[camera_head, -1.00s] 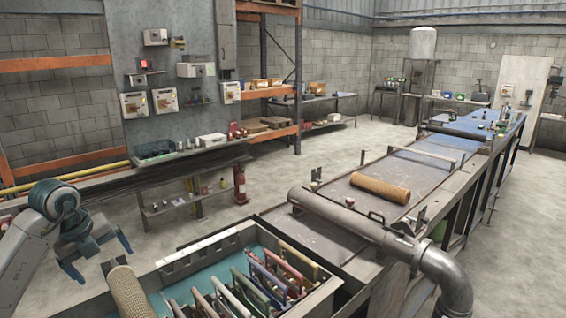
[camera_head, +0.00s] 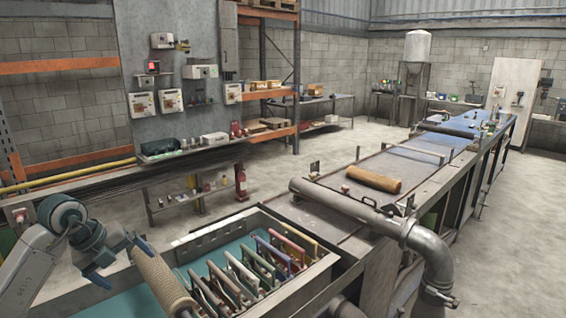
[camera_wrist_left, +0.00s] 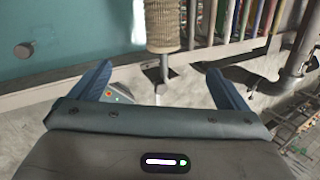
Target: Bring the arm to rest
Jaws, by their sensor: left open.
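My left gripper (camera_head: 120,261) is at the lower left of the head view, open and empty, with its fingers spread. A tan mesh tube (camera_head: 160,280) stands tilted just right of it in the head view. In the left wrist view the tube (camera_wrist_left: 162,24) shows at the top, beyond the open left gripper (camera_wrist_left: 158,84), with a thin rod below it. No part of the tube is between the fingertips there. My right gripper is out of view.
A teal-lined tray (camera_head: 318,268) with several coloured upright frames (camera_head: 272,258) is right of the near tube. A grey pipe (camera_head: 340,203) crosses the conveyor (camera_head: 385,158). A shelf (camera_head: 200,193) stands behind my left arm. The floor between them is open.

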